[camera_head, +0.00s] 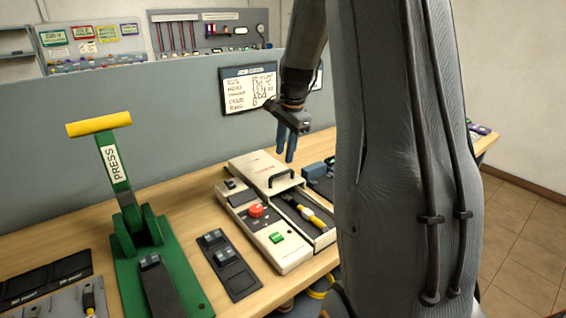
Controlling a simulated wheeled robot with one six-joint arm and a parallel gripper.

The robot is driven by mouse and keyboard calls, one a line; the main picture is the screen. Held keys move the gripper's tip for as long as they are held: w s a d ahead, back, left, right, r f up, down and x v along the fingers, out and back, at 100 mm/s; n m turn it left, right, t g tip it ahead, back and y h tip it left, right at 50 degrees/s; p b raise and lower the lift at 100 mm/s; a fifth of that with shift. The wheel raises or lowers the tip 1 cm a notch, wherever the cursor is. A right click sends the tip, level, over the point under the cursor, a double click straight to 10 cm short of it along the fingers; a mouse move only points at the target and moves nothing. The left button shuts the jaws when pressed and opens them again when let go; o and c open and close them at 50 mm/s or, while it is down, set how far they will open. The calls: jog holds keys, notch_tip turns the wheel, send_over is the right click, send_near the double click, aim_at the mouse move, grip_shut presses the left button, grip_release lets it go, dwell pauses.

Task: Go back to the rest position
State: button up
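My gripper (286,150) hangs from my grey arm in the upper middle of the head view. Its two blue fingers point down above the back of the beige device (289,245), apart from it. A narrow gap seems to show between the fingers, but I cannot tell how far they are open. I see nothing held between them. The beige device has a black handle (281,178), a red knob (256,210), a green button (276,237) and a slot with a yellow and black tool (312,215).
A green press (150,255) with a raised yellow handle (99,123) stands left on the wooden bench (200,200). A black switch plate (228,262) lies between press and device. A grey partition (150,110) with a framed chart (248,88) runs behind. My arm hides the bench's right part.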

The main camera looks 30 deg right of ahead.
jog(key=shift+s+r, duration=0.1)
jog(key=shift+r, duration=0.35)
